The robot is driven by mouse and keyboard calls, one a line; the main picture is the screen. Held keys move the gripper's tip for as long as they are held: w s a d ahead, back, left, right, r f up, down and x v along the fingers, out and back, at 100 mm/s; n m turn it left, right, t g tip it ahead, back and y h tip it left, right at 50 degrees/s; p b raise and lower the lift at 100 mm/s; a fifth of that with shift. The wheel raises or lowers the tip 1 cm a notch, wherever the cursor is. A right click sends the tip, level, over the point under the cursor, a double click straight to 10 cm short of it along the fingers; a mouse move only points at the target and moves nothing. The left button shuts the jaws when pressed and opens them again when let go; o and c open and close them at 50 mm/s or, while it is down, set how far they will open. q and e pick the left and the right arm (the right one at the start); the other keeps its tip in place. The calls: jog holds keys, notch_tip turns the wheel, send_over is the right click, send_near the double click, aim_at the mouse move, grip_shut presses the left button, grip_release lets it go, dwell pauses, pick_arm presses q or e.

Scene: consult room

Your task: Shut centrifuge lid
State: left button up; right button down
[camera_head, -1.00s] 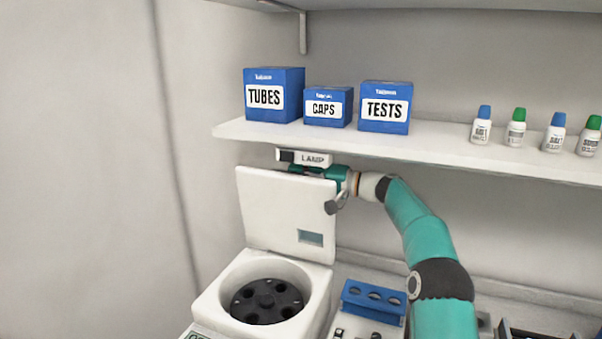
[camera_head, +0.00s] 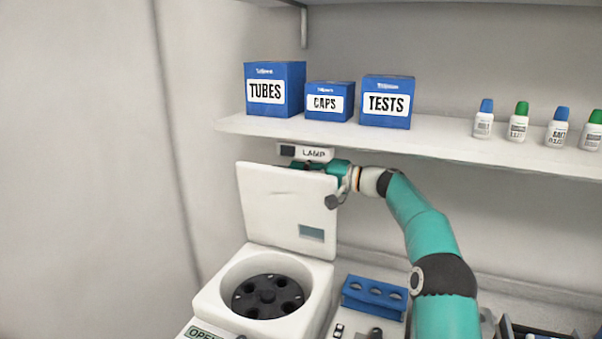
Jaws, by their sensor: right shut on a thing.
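The white centrifuge (camera_head: 212,296) stands at the lower middle with its round bowl uncovered and a black rotor (camera_head: 268,297) inside. Its white lid (camera_head: 275,205) stands upright at the back, with a small grey window near its lower right. My right gripper (camera_head: 308,167) is at the lid's top right edge and shut on it. The fingertips are mostly hidden behind the lid. My left gripper is not in view.
A shelf (camera_head: 440,148) runs above the lid, carrying blue boxes and small bottles. A lamp unit (camera_head: 304,152) sits under it, close above my right gripper. A blue rack (camera_head: 374,297) stands right of the centrifuge. An OPEN label (camera_head: 203,334) shows at the front.

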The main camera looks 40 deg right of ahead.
jog(key=s+a+f+n+b, duration=0.2)
jog(key=s+a+n+b, duration=0.3)
jog(key=a+b, duration=0.7)
jog(key=shift+s+f+n+b, duration=0.4)
jog(key=shift+s+b, duration=0.2)
jog(key=shift+b, duration=3.85)
jog(key=c, duration=1.2)
grip_release()
jog(key=shift+r, duration=0.1)
jog(key=shift+s, duration=0.1)
jog(key=v, duration=1.2)
jog(key=shift+c, duration=0.3)
